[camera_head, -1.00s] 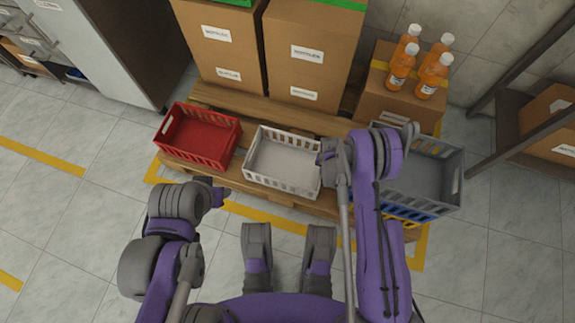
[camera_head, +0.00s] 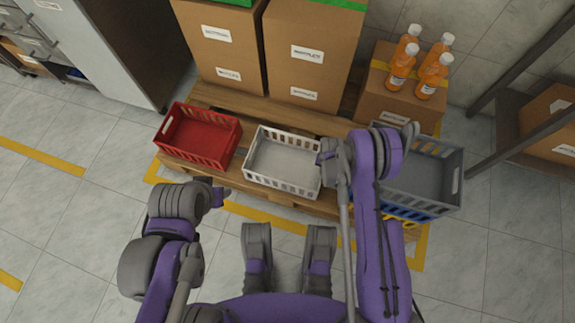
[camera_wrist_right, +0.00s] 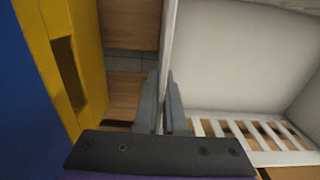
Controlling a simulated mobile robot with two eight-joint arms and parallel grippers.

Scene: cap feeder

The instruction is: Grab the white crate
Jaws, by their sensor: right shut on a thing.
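The white crate (camera_head: 280,165) sits empty on the wooden pallet, between a red crate and a grey crate. My right gripper (camera_head: 325,157) is at the white crate's right side. In the right wrist view, the fingers of my right gripper (camera_wrist_right: 163,92) are shut on the thin side wall of the white crate (camera_wrist_right: 235,60), one finger on each side. My left gripper (camera_head: 217,194) hangs in front of the pallet, apart from the crates; its fingers are too small to read.
The red crate (camera_head: 200,135) stands close on the left. The grey crate (camera_head: 425,180) stands on the right, with yellow and blue crate parts below it. Cardboard boxes (camera_head: 305,55) and orange bottles (camera_head: 432,75) stand behind. Floor in front of the pallet is clear.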

